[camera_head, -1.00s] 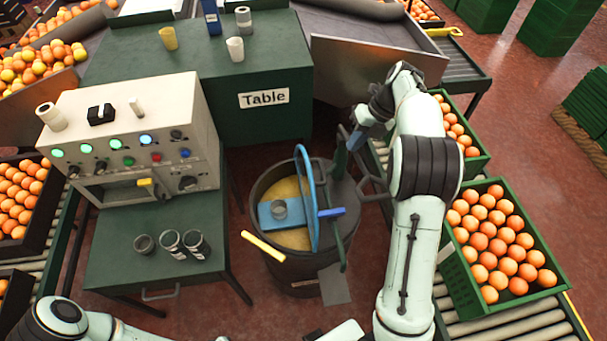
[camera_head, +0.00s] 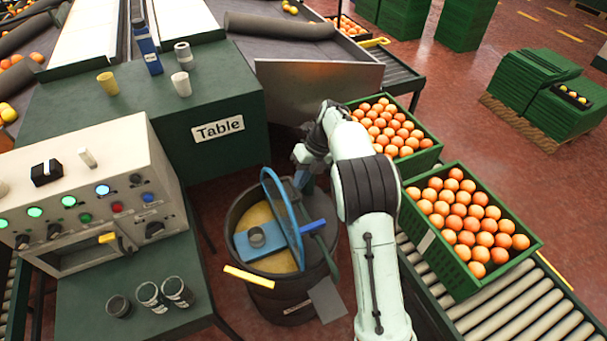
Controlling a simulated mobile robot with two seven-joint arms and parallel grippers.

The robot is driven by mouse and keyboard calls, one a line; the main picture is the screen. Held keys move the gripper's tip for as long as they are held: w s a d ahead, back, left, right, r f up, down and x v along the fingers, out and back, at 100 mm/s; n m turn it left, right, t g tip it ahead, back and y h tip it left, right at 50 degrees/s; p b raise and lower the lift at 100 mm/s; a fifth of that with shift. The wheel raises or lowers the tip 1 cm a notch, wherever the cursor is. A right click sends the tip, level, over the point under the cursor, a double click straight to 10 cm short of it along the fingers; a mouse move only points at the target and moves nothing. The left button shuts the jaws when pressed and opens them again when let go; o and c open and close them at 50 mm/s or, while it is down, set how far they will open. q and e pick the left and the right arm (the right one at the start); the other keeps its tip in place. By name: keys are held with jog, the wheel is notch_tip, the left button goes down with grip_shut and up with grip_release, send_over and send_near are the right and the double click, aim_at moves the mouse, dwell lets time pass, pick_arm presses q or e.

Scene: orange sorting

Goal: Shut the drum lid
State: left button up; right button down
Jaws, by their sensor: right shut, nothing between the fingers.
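The dark drum (camera_head: 288,303) stands on the floor in the middle of the head view. Its lid (camera_head: 281,215), with a blue rim, stands up on edge and leaves the left half of the drum top uncovered. Inside the opening I see yellowish contents (camera_head: 285,262) and a blue piece with a grey round part (camera_head: 257,237). A blue handle (camera_head: 313,226) sticks out to the right of the lid. My right gripper (camera_head: 304,172) is shut and empty, just behind and right of the lid's top; I cannot tell whether it touches. My left gripper is out of view.
A control box (camera_head: 90,190) and several dark cups (camera_head: 160,297) are on the green table at left. A green table (camera_head: 140,115) with a "Table" sign stands behind. Orange crates (camera_head: 470,280) line the conveyor at right. A yellow bar (camera_head: 249,276) juts from the drum's front left.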

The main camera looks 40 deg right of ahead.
aim_at(294, 192)
jog(key=x, duration=0.5)
jog(key=shift+a+f+b, duration=0.1)
jog(key=shift+b, duration=0.25)
